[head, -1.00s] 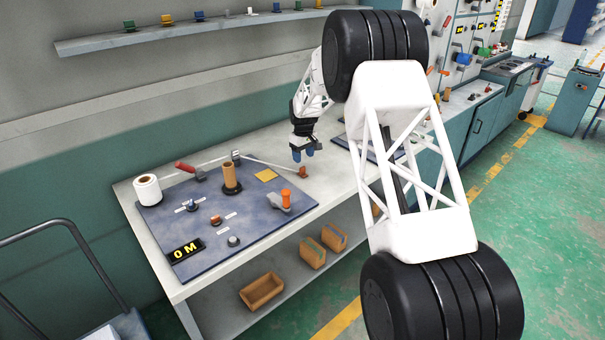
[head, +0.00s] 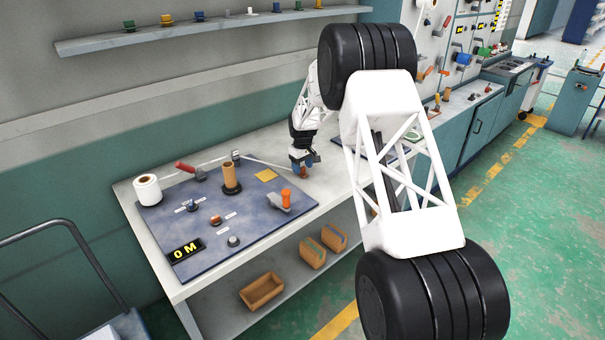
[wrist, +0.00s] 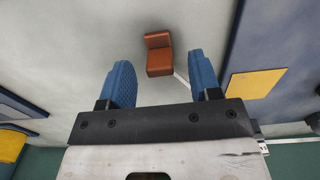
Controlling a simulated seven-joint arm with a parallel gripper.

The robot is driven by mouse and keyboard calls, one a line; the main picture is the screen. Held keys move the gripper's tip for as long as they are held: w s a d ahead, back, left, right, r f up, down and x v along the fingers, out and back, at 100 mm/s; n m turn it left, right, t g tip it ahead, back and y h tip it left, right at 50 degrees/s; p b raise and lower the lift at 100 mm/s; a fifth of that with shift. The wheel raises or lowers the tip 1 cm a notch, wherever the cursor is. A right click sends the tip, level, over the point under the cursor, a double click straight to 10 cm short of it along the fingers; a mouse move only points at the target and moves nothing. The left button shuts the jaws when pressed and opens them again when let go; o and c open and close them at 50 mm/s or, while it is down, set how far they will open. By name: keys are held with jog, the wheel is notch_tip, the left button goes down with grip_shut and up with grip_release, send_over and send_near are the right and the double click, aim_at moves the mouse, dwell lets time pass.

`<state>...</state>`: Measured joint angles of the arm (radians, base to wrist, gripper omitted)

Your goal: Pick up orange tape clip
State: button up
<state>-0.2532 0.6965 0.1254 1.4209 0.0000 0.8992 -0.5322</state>
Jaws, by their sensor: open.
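The orange tape clip (wrist: 159,55) stands on the light worktop (wrist: 185,18), at the end of a thin white strip of tape, in the wrist view. In the head view the clip (head: 304,173) shows small and partly covered by my gripper (head: 304,163). My gripper (wrist: 163,82) is open, with its two blue fingertips apart. The clip appears in the gap between the fingers, just beyond the tips in the picture. Nothing is held. I cannot tell whether either finger touches the clip.
Another dark board (wrist: 20,110) is at the wrist view's left. Bare worktop surrounds the clip.

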jog(key=shift+f, duration=1.15)
jog(key=c, duration=1)
